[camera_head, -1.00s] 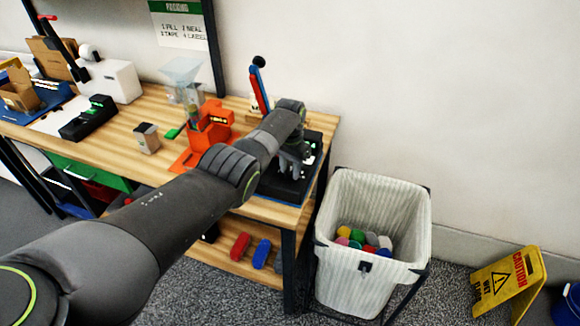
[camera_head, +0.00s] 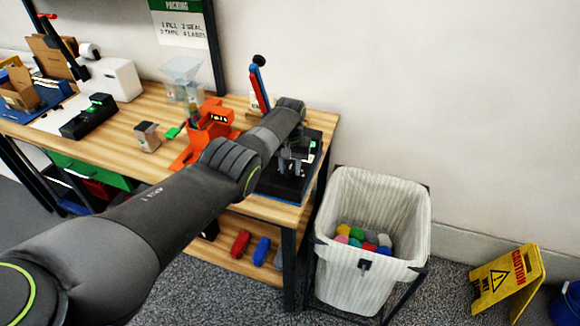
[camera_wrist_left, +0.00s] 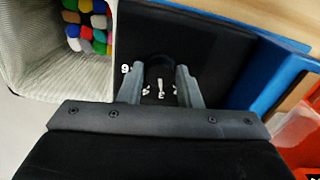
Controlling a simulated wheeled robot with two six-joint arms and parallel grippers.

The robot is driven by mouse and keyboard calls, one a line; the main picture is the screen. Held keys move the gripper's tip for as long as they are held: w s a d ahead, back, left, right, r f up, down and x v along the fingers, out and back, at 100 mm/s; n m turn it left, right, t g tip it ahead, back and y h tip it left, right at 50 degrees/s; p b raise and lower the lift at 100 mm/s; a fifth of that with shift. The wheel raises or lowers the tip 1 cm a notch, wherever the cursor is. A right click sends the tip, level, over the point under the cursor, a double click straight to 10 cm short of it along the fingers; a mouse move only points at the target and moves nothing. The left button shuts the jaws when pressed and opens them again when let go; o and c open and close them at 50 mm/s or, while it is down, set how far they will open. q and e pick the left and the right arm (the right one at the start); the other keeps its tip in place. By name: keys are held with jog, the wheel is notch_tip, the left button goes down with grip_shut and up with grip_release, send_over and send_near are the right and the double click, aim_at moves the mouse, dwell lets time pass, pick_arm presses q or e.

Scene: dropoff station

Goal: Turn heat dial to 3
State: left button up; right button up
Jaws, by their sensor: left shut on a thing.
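The heat dial (camera_wrist_left: 160,62) is a dark round knob on a black panel, between my finger tips in the left wrist view. My left gripper (camera_wrist_left: 160,78) is shut on it, one finger on each side. White marks surround the knob; a "9" shows left of the left finger, and other marks between the fingers are hard to read. The black heat device (camera_head: 277,187) has a blue edge and stands on the right end of the bench. My left gripper (camera_head: 297,158) reaches down over it in the head view. The dial is hidden there.
An orange device (camera_head: 211,122) stands left of my arm on the wooden bench (camera_head: 115,138). A red and blue lever (camera_head: 259,88) rises behind. A white bin (camera_head: 350,290) with coloured pieces stands right of the bench. A yellow caution sign (camera_head: 508,280) is on the floor.

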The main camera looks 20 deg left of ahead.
aim_at(290, 170)
pick_arm(q)
jog(key=shift+w+r, duration=0.1)
jog(key=o, duration=1)
jog(key=shift+c, duration=0.2)
jog(key=shift+r+p, duration=0.3)
jog(key=shift+r, duration=0.15)
notch_tip(290, 170, up, 5)
jog(key=shift+r+p, duration=0.15)
jog(key=shift+p, duration=0.6)
notch_tip(290, 170, up, 11)
jog(key=b, duration=0.2)
